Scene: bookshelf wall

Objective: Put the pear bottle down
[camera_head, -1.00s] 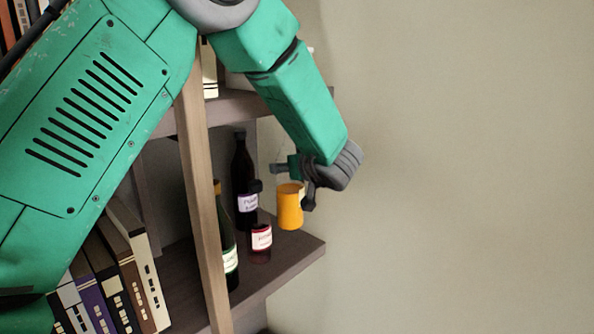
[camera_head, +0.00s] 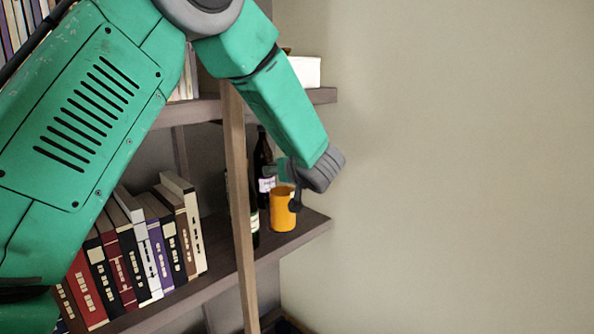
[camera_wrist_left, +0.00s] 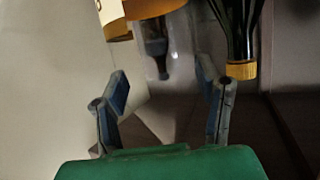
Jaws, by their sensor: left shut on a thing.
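The pear bottle, a yellow-orange vessel (camera_head: 283,212), is at the right end of the middle shelf. Its base appears at shelf height, but I cannot tell whether it touches the board. My left gripper (camera_head: 287,188) is shut on it from above right, with a dark finger across its right side. In the left wrist view an orange piece with a pale label (camera_wrist_left: 150,8) shows at the top edge, beyond the two fingers (camera_wrist_left: 162,92). My right gripper is not in view.
A dark bottle (camera_head: 264,165) stands behind, and a green bottle (camera_head: 254,215) is partly hidden by the wooden post (camera_head: 240,200). A bottle with a yellow cap (camera_wrist_left: 240,70) is beside the right finger. Books (camera_head: 150,240) fill the shelf's left. Wall (camera_head: 460,170) is right.

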